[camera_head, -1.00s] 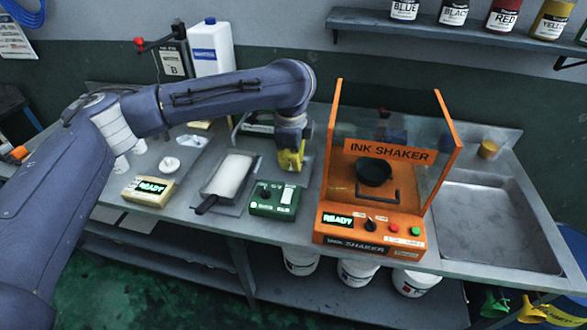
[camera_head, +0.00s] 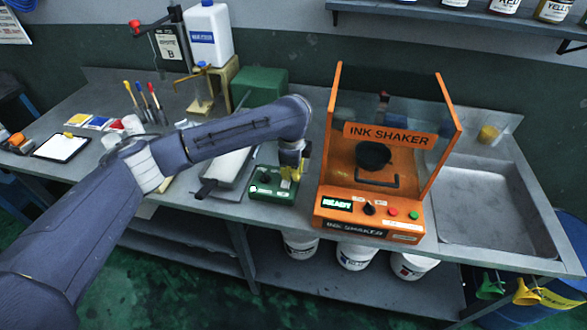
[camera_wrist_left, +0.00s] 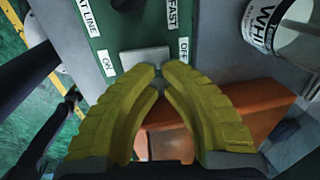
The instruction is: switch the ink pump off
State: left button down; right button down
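A small green control box (camera_head: 262,186) sits on the bench just left of the orange ink shaker. The left wrist view shows its green face (camera_wrist_left: 125,20) with a pale rocker switch (camera_wrist_left: 145,57) between ON and OFF labels. My left gripper (camera_head: 290,177) points down over the right part of this box, hiding the switch in the head view. In the left wrist view its yellow fingertips (camera_wrist_left: 158,70) come together at the switch's edge, with nothing between them. I cannot tell whether they touch it. My right gripper is not in view.
The orange ink shaker (camera_head: 373,223) stands close to the right of the gripper, with a sink (camera_head: 485,215) beyond. A tray with a black-handled tool (camera_head: 206,188) lies to the left. A green block (camera_head: 262,87) and a white jug (camera_head: 210,35) stand behind.

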pick_arm(q)
jog(key=shift+f, duration=0.15)
dwell(0.3)
jog(key=shift+w+f+g, duration=0.25)
jog(key=shift+f+g, duration=0.15)
jog(key=shift+g, duration=0.2)
jog(key=shift+f, duration=0.1)
jog(key=shift+s, duration=0.25)
jog(key=shift+s+a+r, duration=0.1)
jog(key=shift+s+r, duration=0.2)
jog(key=shift+s, duration=0.2)
notch_tip(320, 180, up, 14)
jog(key=s, duration=0.1)
jog(key=shift+s+a, duration=0.2)
jog(key=shift+s, duration=0.15)
